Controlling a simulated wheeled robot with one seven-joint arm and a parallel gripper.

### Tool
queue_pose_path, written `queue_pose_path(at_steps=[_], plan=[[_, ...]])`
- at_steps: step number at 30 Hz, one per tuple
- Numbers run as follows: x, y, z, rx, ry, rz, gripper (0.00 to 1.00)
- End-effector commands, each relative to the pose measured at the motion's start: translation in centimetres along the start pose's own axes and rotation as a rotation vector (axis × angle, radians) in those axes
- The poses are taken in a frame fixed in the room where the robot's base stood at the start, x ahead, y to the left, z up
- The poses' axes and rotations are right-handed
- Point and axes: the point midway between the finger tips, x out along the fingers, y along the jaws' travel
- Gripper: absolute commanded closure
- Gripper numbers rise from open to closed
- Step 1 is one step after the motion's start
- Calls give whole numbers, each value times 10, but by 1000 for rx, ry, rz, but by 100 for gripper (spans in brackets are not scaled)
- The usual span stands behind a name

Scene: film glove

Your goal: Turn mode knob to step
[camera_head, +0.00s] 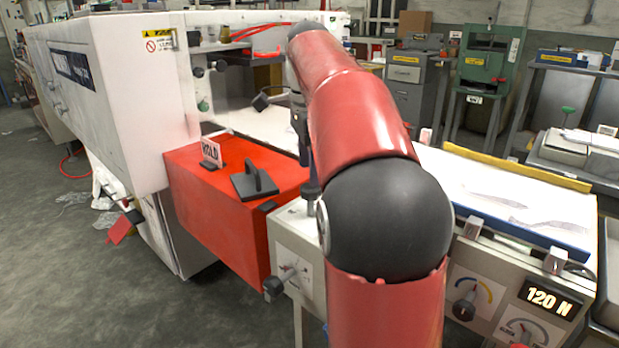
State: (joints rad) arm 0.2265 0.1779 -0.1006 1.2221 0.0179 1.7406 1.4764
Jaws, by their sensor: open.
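Several dials sit on the white control panel at the front, and I cannot read which is the mode knob. One dark knob (465,308) has a blue and yellow arc around it. A second dial (525,331) is cut by the bottom edge, below a lit display (549,299) reading "120 N". A dark-ended handle (281,281) sticks out of a pale plate further left. No "step" mark is readable. My red arm with a black joint rises through the middle and hides part of the panel. My gripper cannot be made out beyond the arm.
A large white machine (120,90) fills the left. A white bed (490,190) with a yellow bar (515,166) lies right.

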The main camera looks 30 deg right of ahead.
Motion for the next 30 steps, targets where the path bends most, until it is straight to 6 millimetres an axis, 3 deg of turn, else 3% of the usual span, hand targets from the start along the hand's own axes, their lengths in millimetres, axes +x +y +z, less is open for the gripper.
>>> queue_pose_path(at_steps=[3,9,26,30], plan=[[-18,-1,0,0,1,-1,41],[-34,0,0,0,1,0,41],[-36,1,0,-5,0,0,41],[-34,14,8,-111,-3,-32,41]])
